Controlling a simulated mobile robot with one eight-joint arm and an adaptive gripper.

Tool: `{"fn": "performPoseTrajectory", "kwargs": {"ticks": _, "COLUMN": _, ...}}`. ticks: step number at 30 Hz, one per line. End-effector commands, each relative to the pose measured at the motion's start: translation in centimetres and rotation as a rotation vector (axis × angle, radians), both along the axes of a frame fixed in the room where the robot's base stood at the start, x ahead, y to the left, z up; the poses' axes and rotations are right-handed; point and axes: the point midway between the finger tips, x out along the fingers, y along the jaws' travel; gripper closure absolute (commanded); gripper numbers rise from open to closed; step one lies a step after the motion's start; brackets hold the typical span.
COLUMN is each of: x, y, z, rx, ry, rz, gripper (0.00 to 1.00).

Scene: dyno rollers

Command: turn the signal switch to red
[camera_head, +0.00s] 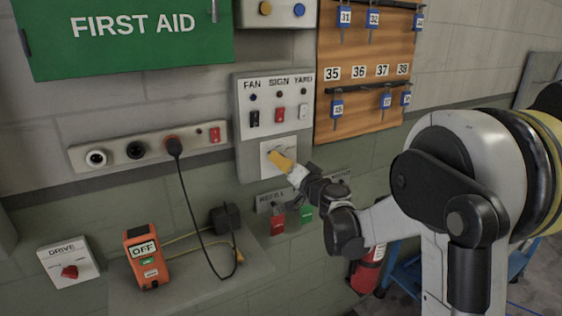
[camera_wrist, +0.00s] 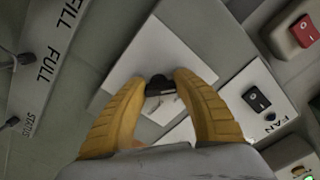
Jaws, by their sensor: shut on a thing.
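A white switch plate (camera_head: 264,147) sits low on the grey wall panel, and it also shows in the wrist view (camera_wrist: 155,48). A small black knob (camera_wrist: 159,85) stands on this plate. My gripper (camera_head: 272,156) has its yellow fingers at the plate. In the wrist view my gripper (camera_wrist: 160,80) is shut on the knob, one fingertip on each side. The fingers hide the knob in the head view and much of the plate's lower markings. I cannot read the knob's setting or see which mark is red.
Above the plate are FAN, SIGN and YARD rockers: black (camera_head: 254,118), red (camera_head: 279,115) and white (camera_head: 303,111). A key board (camera_head: 365,115) hangs at right. A socket strip (camera_head: 120,151) with a plugged cable is at left. An orange OFF device (camera_head: 147,270) stands on the shelf.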

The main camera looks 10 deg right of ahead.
Motion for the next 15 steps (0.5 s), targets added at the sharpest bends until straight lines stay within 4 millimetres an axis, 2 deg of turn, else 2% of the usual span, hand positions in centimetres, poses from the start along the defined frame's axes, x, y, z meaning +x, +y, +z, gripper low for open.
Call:
{"fn": "performPoseTrajectory", "kwargs": {"ticks": 7, "x": 0.06, "y": -0.02, "z": 0.06, "rx": 0.001, "ry": 0.000, "rz": -0.001, "gripper": 0.96}}
{"fn": "performPoseTrajectory", "kwargs": {"ticks": 8, "x": 0.06, "y": -0.02, "z": 0.06, "rx": 0.001, "ry": 0.000, "rz": -0.001, "gripper": 0.63}}
{"fn": "performPoseTrajectory", "kwargs": {"ticks": 9, "x": 0.06, "y": -0.02, "z": 0.06, "rx": 0.001, "ry": 0.000, "rz": -0.001, "gripper": 0.50}}
{"fn": "performPoseTrajectory", "kwargs": {"ticks": 10, "x": 0.05, "y": -0.02, "z": 0.05, "rx": 0.001, "ry": 0.000, "rz": -0.001, "gripper": 0.42}}
{"fn": "performPoseTrajectory", "kwargs": {"ticks": 15, "x": 0.02, "y": -0.01, "z": 0.03, "rx": 0.001, "ry": 0.000, "rz": 0.000, "gripper": 0.42}}
